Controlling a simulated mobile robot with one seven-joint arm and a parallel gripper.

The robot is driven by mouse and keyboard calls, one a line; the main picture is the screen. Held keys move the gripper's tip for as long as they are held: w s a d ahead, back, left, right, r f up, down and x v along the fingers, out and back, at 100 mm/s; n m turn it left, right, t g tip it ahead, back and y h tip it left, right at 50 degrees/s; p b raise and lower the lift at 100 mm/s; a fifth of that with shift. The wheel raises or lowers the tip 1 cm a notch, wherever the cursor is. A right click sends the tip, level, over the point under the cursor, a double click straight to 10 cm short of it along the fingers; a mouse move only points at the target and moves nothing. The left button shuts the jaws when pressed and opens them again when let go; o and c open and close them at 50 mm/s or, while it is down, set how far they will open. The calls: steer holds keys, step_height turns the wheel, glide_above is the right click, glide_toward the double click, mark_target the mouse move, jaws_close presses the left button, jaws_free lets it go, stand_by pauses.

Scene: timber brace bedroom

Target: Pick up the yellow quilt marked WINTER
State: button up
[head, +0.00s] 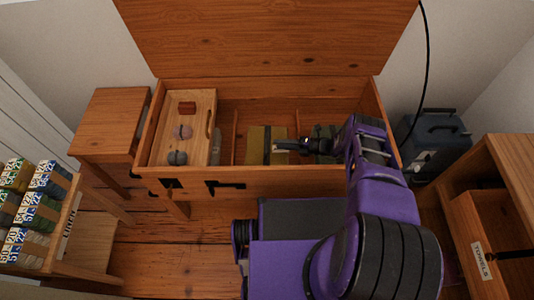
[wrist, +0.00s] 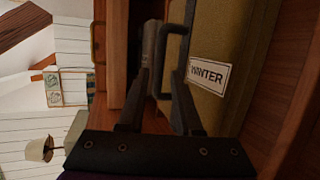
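The yellow quilt (head: 255,143), a mustard-olive bundle with a dark band, lies in the middle of the open wooden chest. In the wrist view the quilt (wrist: 232,45) fills the upper right, with a white label (wrist: 208,76) reading WINTER and a dark carry handle (wrist: 162,60) on its side. My gripper (head: 283,146) reaches into the chest at the quilt's right part. In the wrist view my gripper (wrist: 164,78) has its fingers apart, with the handle appearing between them. Whether either finger touches the handle is unclear.
The chest's walls (head: 300,176) surround the gripper, and its lid (head: 265,35) stands open behind. A wooden tray (head: 196,105) with small items sits at the chest's left. A dark green bundle (head: 325,155) lies right of the quilt, partly under my arm. A blue-grey case (head: 440,145) stands right.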

mark_target(267, 142)
steer(key=x, duration=0.6)
steer(key=shift+a, duration=0.25)
jaws_close()
stand_by(1.2)
steer(key=shift+w+r, duration=0.1)
steer(key=shift+r, duration=0.1)
